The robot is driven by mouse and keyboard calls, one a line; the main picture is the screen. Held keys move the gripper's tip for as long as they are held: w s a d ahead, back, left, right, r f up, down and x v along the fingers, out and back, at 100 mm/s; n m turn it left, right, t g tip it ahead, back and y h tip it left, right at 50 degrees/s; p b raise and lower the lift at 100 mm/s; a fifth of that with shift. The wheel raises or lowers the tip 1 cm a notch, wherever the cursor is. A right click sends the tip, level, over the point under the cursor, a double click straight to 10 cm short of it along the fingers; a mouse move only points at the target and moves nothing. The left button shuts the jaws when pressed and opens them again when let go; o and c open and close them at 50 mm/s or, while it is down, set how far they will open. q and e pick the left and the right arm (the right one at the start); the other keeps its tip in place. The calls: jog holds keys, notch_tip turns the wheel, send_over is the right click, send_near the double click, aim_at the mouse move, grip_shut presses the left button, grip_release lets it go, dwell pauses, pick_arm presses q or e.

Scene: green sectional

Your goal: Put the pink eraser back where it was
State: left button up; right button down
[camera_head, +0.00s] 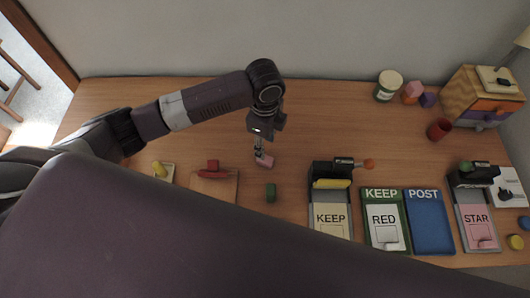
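My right gripper is not in view.
At left are a red stapler-like item (211,174) on a tan board and a yellow piece (159,169). At right are a black stamp stand (331,172), a green KEEP card (383,194), a blue POST tray (429,225) and a red cup (439,129).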

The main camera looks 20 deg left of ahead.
pick_arm(q)
notch_tip(320, 180, up, 4)
jog(key=shift+s+f, duration=0.1)
dwell(0.7)
